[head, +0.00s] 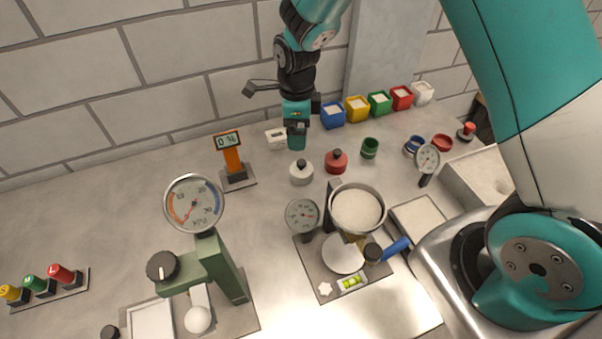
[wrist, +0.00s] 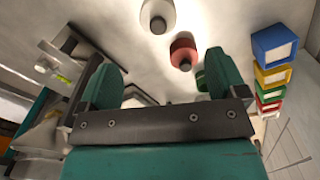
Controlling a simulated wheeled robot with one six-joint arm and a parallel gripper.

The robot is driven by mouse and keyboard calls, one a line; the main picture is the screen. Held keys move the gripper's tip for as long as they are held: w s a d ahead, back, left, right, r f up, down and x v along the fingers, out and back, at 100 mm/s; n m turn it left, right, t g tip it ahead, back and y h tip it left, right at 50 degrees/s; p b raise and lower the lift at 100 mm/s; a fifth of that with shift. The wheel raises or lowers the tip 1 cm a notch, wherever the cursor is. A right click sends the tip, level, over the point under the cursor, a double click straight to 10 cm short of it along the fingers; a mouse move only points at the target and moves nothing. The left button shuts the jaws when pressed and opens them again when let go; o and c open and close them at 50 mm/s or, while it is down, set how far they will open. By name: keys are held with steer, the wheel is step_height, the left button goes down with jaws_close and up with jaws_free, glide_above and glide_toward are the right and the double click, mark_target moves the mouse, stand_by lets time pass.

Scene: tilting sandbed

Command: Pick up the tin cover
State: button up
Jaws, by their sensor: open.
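The other is red with a dark knob (head: 337,162), seen in the wrist view (wrist: 183,52) just beyond the fingers. I cannot tell which is the tin cover. My gripper (head: 297,138) is open and empty, pointing down behind these two pieces. Its two teal fingers (wrist: 160,72) stand wide apart in the wrist view.
Blue (head: 332,116), yellow, green, red and white bins line the wall right of my gripper. A green cup (head: 369,148) stands right of the red piece. An orange display (head: 232,155) stands left. A sand-filled pan (head: 357,208) and gauges stand in front.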

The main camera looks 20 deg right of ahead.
mark_target(298, 165)
step_height(298, 165, down, 10)
steer(key=b, duration=0.6)
steer(key=shift+r, duration=0.15)
steer(key=f+b, duration=0.4)
steer(key=f, duration=0.1)
steer(key=shift+s+a+f, duration=0.1)
steer(key=shift+s, duration=0.1)
steer(key=c, duration=0.9)
